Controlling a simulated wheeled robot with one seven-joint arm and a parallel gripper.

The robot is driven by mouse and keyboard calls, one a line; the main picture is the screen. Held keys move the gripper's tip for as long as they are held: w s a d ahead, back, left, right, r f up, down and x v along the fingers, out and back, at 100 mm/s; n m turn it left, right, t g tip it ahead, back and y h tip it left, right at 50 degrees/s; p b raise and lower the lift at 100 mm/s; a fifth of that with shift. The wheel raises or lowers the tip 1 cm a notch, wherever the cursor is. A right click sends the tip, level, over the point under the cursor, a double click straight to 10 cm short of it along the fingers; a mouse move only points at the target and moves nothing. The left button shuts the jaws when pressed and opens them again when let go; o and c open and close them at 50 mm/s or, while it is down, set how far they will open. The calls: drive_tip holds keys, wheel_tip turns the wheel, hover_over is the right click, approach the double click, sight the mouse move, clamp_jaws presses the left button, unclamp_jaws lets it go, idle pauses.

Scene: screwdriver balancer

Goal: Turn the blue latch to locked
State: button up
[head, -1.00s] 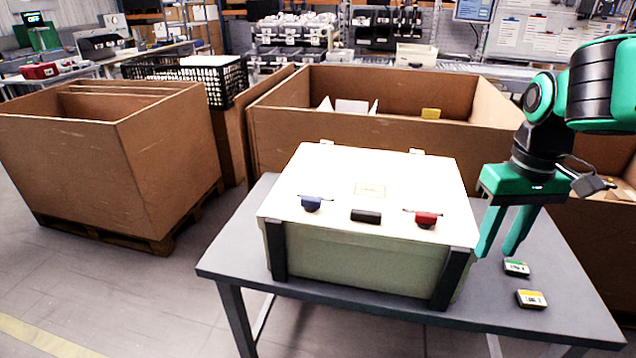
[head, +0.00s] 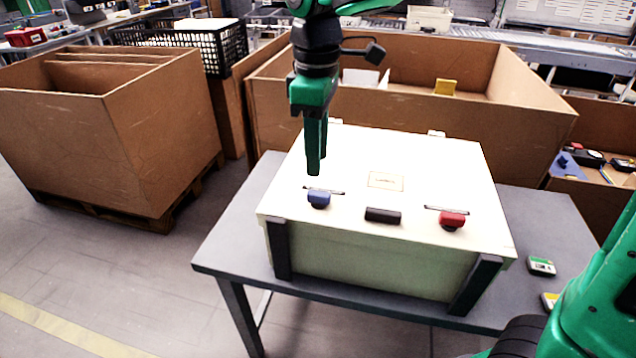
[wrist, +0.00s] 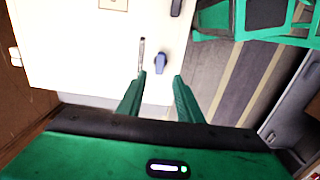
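The blue latch (head: 319,199) is a small knob on the front left of the white case lid (head: 350,160), beside a dark slot line. It also shows in the wrist view (wrist: 160,62), just beyond my fingertips. My gripper (head: 315,172) is above the lid, pointing down, a little behind the blue latch and apart from it. In the wrist view my gripper (wrist: 160,76) has its two fingers spread with nothing between them. The red latch (head: 452,221) sits on the front right of the lid, with a black handle (head: 383,215) between the two latches.
The case stands on a grey table (head: 232,245). Two small labelled boxes lie at the table's right, one with a green label (head: 541,266). Large cardboard bins (head: 130,130) stand left and behind. The space above the lid's front is clear.

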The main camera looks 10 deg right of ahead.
sight(319, 193)
drive_tip(key=f, duration=0.8)
drive_tip(key=shift+d+f, duration=0.2)
drive_tip(key=shift+c, duration=0.4)
clamp_jaws()
